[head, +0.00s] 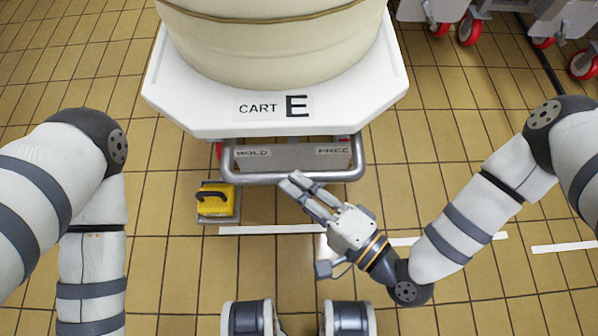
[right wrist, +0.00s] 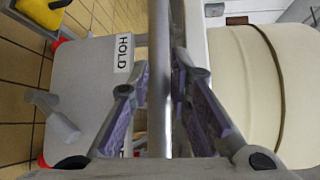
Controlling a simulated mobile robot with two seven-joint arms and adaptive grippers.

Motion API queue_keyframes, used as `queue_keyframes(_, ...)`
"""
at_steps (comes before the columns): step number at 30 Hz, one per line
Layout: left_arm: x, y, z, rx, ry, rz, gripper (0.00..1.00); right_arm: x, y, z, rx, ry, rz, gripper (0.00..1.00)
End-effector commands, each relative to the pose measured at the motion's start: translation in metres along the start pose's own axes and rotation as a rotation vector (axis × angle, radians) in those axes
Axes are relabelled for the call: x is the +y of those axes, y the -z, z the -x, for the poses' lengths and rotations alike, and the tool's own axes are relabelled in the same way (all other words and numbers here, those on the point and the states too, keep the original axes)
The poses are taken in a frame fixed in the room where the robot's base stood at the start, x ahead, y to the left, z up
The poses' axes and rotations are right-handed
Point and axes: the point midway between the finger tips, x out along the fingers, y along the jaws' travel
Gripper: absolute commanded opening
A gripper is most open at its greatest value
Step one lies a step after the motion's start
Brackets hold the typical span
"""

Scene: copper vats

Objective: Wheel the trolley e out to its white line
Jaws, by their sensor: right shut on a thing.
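The trolley e (head: 345,108) is a white cart labelled "CART E", carrying a big cream vat (head: 270,55), straight ahead in the head view. Its grey bar handle (head: 250,178) runs along the near side. My right gripper (head: 301,184) is at the right part of that handle. In the right wrist view the bar (right wrist: 160,110) passes between the fingers, which are shut on it. Broken white line pieces (head: 270,229) lie on the floor on the near side of the cart, partly hidden by my right arm. My left gripper is out of the picture.
A yellow block with a black handle (head: 215,200) sits on a grey plate left of the cart handle. Below the handle is a panel marked "HOLD" and "FREE" (head: 290,155). Other carts with red wheels (head: 469,30) stand at the upper right. The tiled floor at left is clear.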

Motion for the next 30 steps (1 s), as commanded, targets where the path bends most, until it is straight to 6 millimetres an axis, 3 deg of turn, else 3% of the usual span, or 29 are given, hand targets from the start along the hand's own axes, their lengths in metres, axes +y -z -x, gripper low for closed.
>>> queue_keyframes(1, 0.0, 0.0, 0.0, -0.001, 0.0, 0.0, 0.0, 0.012, -0.004, 0.004, -0.006, -0.036, -0.005, 0.0)
queue_keyframes(14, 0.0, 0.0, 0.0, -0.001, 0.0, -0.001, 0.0, 0.013, -0.005, 0.006, -0.006, -0.037, -0.007, 0.0)
queue_keyframes(15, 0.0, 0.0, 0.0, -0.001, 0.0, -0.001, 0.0, 0.013, -0.005, 0.006, -0.006, -0.037, -0.006, 0.27)
queue_keyframes(17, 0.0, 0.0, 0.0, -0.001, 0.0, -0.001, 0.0, 0.012, -0.005, 0.006, -0.007, -0.036, -0.006, 0.4)
queue_keyframes(26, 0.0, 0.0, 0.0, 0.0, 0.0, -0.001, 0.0, 0.008, -0.004, 0.005, -0.004, -0.025, -0.004, 0.4)
queue_keyframes(30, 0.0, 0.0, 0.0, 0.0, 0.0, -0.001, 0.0, 0.008, -0.004, 0.018, -0.002, -0.026, -0.004, 0.4)
